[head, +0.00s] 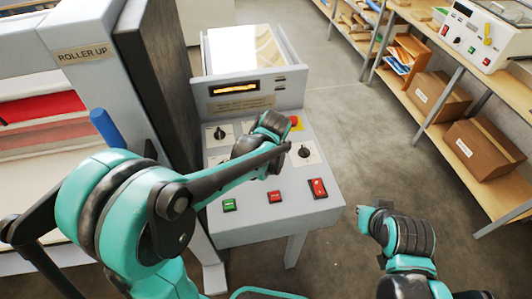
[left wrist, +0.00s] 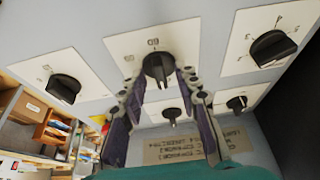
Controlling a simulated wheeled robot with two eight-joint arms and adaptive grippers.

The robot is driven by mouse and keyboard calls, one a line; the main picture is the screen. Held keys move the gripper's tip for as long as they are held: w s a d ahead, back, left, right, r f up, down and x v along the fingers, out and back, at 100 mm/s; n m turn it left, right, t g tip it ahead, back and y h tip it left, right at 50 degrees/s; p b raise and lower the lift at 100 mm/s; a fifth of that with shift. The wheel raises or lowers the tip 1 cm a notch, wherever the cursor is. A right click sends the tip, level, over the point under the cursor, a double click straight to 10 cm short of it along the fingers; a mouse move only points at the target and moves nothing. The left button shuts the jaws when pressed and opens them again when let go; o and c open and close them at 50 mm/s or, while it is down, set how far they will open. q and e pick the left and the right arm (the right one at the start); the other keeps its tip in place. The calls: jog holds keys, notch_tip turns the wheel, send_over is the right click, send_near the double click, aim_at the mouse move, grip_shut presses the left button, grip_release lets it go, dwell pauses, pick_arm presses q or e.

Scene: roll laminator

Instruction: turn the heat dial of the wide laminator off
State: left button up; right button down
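The wide laminator's sloped grey control panel (head: 245,215) is in the middle of the head view, with black dials on white plates. My left gripper (head: 243,152) is over the panel's middle and hides part of the dial rows. In the left wrist view, the fingers of my left gripper (left wrist: 163,82) are apart, one on each side of a black dial (left wrist: 158,68) on a white plate. Whether they touch it is unclear. The dial labels are too small to read. My right gripper (head: 364,212) is off the panel's right side, its fingers too small to judge.
Other dials lie close by in the left wrist view, one left (left wrist: 63,88) and one right (left wrist: 272,47). Green (head: 229,205) and red (head: 274,197) buttons and a red switch (head: 318,188) line the front edge. A shelf with cardboard boxes (head: 484,148) stands right, beyond clear floor.

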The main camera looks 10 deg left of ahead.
pick_arm(q)
jog(key=v, duration=1.2)
jog(key=shift+s+f, duration=0.1)
